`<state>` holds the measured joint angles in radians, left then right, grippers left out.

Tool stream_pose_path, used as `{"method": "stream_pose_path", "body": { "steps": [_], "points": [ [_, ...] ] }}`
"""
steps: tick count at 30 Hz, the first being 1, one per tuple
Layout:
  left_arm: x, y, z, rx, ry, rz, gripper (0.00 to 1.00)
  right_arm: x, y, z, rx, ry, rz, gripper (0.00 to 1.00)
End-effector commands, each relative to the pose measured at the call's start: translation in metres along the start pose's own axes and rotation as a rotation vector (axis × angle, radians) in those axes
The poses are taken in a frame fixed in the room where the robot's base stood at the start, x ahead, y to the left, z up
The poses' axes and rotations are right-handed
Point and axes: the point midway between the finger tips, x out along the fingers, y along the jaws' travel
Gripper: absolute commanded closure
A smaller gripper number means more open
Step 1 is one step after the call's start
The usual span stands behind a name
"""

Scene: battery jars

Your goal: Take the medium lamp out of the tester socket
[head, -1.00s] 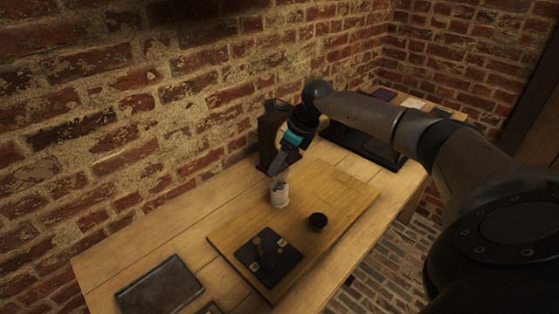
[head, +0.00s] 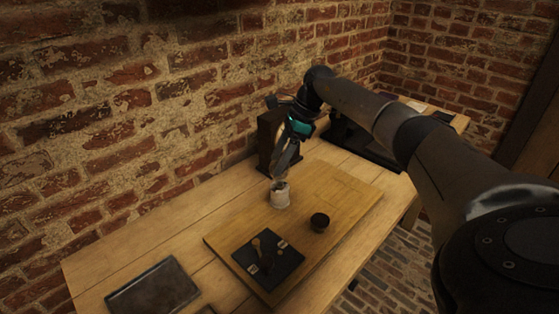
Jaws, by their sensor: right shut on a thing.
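My right gripper (head: 278,179) points down at the mouth of a small pale jar-like holder (head: 280,198) on the wooden board (head: 345,195). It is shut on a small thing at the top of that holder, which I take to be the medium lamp. The fingers largely hide it, and I cannot tell whether it is still seated or lifted. A black square plate (head: 285,273) with a brass-coloured upright piece and small pale contacts lies at the board's front left; it may be the tester. My left gripper is not in view.
A dark round cup (head: 319,222) stands on the board right of the pale holder. A dark upright box (head: 266,140) stands behind, close to my gripper. A dark tray (head: 152,290) lies at the table's front left. The table left of the board is largely clear.

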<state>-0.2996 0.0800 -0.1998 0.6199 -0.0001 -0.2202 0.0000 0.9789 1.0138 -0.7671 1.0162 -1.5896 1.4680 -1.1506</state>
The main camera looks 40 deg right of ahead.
Motion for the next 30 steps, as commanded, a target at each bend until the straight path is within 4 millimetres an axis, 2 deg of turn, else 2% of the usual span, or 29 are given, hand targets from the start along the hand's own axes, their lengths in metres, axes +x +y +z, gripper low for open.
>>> {"method": "stream_pose_path", "body": {
  "steps": [8,21,30],
  "points": [
    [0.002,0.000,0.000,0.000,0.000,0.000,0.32,0.001,0.000,-0.001,-0.019,0.003,0.010,1.00],
    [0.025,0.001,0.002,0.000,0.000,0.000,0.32,0.003,0.000,-0.001,-0.282,0.002,0.128,1.00],
    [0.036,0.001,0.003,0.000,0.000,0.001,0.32,0.002,0.000,-0.002,-0.402,0.005,0.184,1.00]
  ]
}}
